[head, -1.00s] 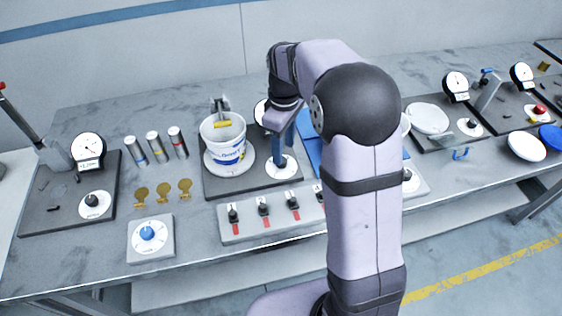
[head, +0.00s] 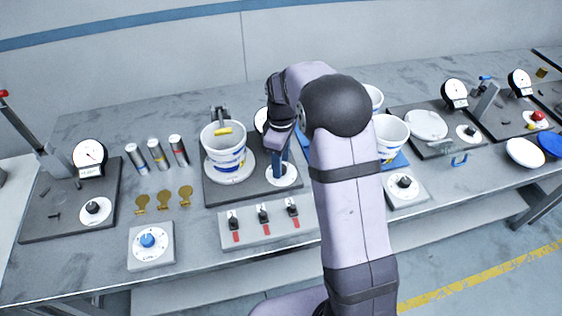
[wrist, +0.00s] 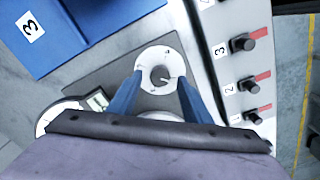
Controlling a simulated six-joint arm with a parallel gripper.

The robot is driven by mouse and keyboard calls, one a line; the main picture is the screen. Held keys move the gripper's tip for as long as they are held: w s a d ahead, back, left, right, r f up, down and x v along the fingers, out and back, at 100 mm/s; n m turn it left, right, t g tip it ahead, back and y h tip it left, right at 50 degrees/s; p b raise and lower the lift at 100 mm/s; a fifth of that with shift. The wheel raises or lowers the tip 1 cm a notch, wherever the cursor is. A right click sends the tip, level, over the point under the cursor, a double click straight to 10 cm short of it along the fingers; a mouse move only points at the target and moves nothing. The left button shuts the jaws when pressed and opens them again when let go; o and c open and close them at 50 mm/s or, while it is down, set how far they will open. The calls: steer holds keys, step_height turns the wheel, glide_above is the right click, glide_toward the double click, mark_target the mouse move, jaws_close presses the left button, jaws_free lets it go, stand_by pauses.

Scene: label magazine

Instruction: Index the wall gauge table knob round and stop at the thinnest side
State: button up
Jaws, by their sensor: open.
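The wall gauge table is a dark plate (head: 215,192) with a white tub (head: 223,150) standing upright on a round white turntable (head: 232,177). Its grey knob (wrist: 161,75) sits on a white dial (wrist: 150,58), with a light pointer line on top. My gripper (head: 281,172) points down over this dial. In the wrist view my gripper (wrist: 159,79) is open, one blue finger on each side of the knob, with gaps visible. The table's gauge (head: 262,121) is partly hidden by my arm; in the wrist view its face (wrist: 56,116) is cut off and its reading is not legible.
A panel of red-marked switches (head: 264,226) lies just in front of the plate. A blue-knob dial box (head: 151,245) and another knob box (head: 405,188) stand near the front edge. A blue board (wrist: 78,28), marked 3, lies beside the plate.

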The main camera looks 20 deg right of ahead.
steer(key=shift+f, duration=0.75)
steer(key=shift+c, duration=0.4)
steer(key=c, duration=1)
steer(key=shift+m, duration=0.3)
